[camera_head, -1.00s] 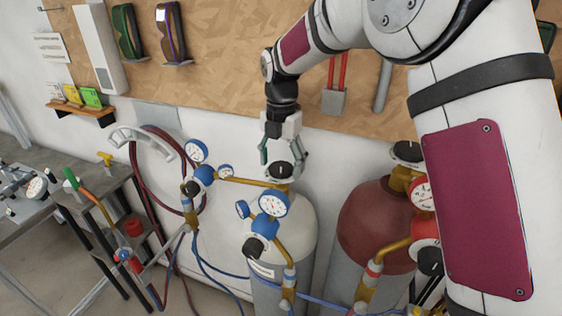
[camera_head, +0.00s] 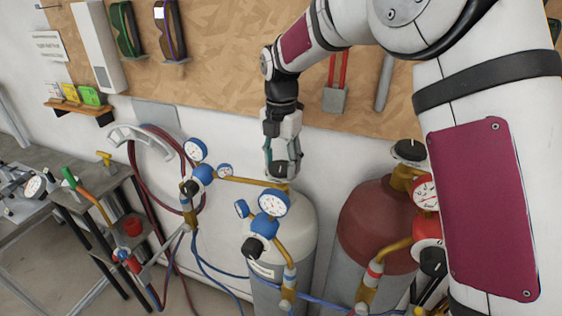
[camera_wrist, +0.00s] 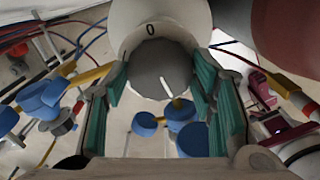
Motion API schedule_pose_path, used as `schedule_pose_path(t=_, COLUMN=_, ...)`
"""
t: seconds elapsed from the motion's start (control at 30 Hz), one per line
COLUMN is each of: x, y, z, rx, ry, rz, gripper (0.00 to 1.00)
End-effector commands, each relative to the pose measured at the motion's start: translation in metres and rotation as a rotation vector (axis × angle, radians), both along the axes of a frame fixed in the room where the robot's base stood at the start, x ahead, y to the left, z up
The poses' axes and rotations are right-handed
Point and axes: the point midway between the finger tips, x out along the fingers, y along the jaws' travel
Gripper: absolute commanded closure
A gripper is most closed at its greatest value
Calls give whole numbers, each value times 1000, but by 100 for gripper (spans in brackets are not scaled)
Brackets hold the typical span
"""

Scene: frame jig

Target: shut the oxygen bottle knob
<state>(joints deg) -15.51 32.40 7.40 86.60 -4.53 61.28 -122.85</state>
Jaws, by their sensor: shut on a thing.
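The oxygen bottle (camera_head: 296,222) has a pale shoulder and blue-rimmed gauges (camera_head: 273,203). Its dark knob (camera_head: 281,171) is at the top, on the valve. My gripper (camera_head: 284,165) reaches down from above and is shut on this knob. In the wrist view, the round grey knob (camera_wrist: 156,68) lies between the green finger pads, and the bottle's pale shoulder shows behind it. The knob has a white line pointing toward the lower right of the picture. A "0" mark (camera_wrist: 151,29) shows on the pale ring around it. The fingers partly hide the knob in the head view.
A dark red bottle (camera_head: 374,225) with its own black knob (camera_head: 408,151) and red gauge stands to the right. A brass pipe (camera_head: 240,181) and another blue gauge (camera_head: 195,150) are at the left. Blue and red hoses hang by a grey bench (camera_head: 90,205).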

Motion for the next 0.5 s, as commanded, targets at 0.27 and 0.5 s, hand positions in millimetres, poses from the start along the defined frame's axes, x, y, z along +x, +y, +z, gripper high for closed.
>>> schedule_pose_path(t=0.27, x=1, y=0, z=-1, rx=0, ry=0, rz=-226, gripper=77)
schedule_pose_path(t=0.5, x=1, y=0, z=-1, rx=-1, ry=1, rz=-455, gripper=77)
